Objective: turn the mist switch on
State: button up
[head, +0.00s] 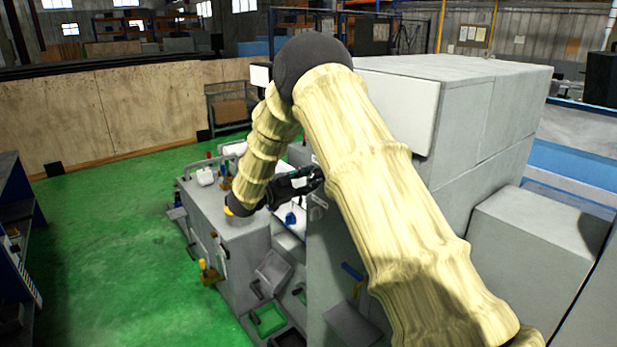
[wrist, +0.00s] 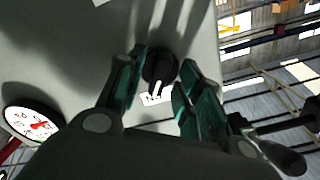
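The mist switch appears to be the black rotary knob (wrist: 159,66) on a grey panel in the wrist view, with a white pointer mark and a small white label (wrist: 156,98) beside it. My gripper (wrist: 163,74) is open, with its two green-padded fingers on either side of the knob. The left finger is very close to the knob; I cannot tell whether it touches. A narrow gap shows at the right finger. In the head view my gripper (head: 298,181) is at the machine's front, and the knob cannot be made out there.
A round white dial with a red needle (wrist: 32,124) lies at the left of the wrist view. The grey grinder housing (head: 455,100) stands behind and right of my arm. Grey machine parts (head: 235,240) lie below the gripper. Open green floor (head: 110,240) is at the left.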

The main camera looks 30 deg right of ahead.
jog(key=shift+c, duration=0.2)
grip_shut()
jog(key=shift+f+b, duration=0.25)
jog(key=shift+b, duration=0.6)
jog(key=m+b, duration=0.1)
jog(key=b, duration=0.1)
jog(key=shift+b, duration=0.3)
jog(key=m+b, duration=0.3)
jog(key=b, duration=0.4)
jog(key=shift+r+m+b, duration=0.2)
jog(key=shift+m+b, duration=0.3)
jog(key=shift+b, duration=0.45)
jog(key=shift+o, duration=0.2)
grip_release()
